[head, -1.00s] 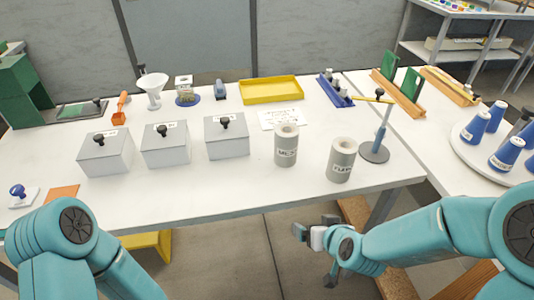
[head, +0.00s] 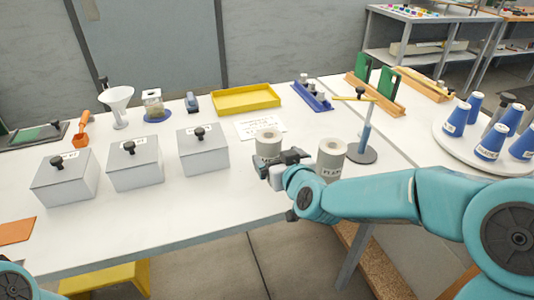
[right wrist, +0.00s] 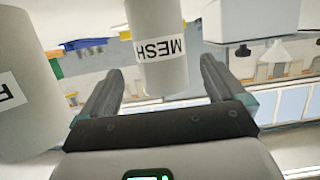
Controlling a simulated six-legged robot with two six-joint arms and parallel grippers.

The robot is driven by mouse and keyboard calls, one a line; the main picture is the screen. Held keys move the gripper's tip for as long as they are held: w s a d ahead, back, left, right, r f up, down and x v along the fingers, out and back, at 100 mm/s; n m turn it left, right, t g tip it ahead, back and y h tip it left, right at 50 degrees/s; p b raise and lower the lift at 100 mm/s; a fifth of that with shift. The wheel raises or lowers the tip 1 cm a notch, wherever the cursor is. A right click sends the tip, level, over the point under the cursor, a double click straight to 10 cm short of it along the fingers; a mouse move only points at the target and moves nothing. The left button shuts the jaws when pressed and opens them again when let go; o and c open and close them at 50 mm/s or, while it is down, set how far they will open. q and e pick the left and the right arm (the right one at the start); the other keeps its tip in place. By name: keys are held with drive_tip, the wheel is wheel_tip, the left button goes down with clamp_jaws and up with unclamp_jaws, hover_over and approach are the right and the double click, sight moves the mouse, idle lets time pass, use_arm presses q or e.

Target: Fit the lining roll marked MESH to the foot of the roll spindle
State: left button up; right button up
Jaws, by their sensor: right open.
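The lining roll marked MESH, a pale grey cylinder (head: 268,142), stands on the white table; its lower part is hidden behind my right gripper (head: 275,167). In the right wrist view the MESH roll (right wrist: 163,72) shows its label upside down, with my open gripper's fingers (right wrist: 160,85) on either side of it, gaps visible. The roll spindle (head: 364,135) stands to the right, with a round grey base, a blue-grey post and a yellow bar on top. No roll is on its post. My left gripper is out of view.
A second grey roll (head: 330,158), its label partly hidden, stands just right of my right gripper, between it and the spindle. Lidded grey boxes (head: 203,152) stand to the left. A yellow tray (head: 246,100) and a blue rack (head: 312,97) lie behind.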

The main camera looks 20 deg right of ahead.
drive_tip(key=x, duration=0.6)
drive_tip(key=shift+w+f, duration=0.15)
drive_tip(key=shift+w, duration=0.1)
drive_tip(key=shift+s+a, duration=0.1)
drive_tip(key=shift+s, duration=0.05)
drive_tip(key=c, duration=1.1)
drive_tip(key=shift+c, duration=0.2)
drive_tip(key=shift+r, duration=0.2)
